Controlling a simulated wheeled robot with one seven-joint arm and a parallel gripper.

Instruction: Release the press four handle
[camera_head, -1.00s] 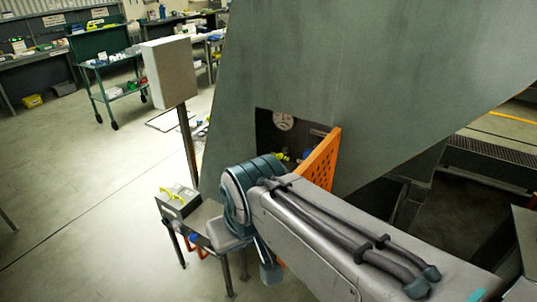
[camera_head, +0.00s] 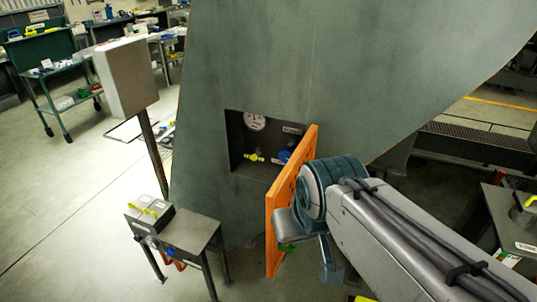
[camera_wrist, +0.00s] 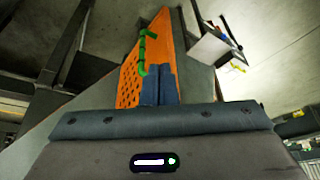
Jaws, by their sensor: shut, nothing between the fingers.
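An orange perforated door (camera_head: 292,195) stands swung out from the recess in the large grey-green machine (camera_head: 255,60). In the wrist view the door (camera_wrist: 160,45) shows its perforated face, with a bent green handle (camera_wrist: 143,52) on it. A bit of the handle's green (camera_head: 287,249) also shows low by the door in the head view. My gripper's blue-grey fingers (camera_wrist: 158,73) are together, with nothing seen between them. They point at the door, close beside the handle's lower end; I cannot tell whether they touch it. In the head view my arm hides the fingers.
The recess holds a round gauge (camera_head: 255,121) and a yellow valve handle (camera_head: 254,157). A small metal stand (camera_head: 205,233) and a grey box on a post (camera_head: 125,78) are at left. The floor at far left (camera_head: 45,210) is open.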

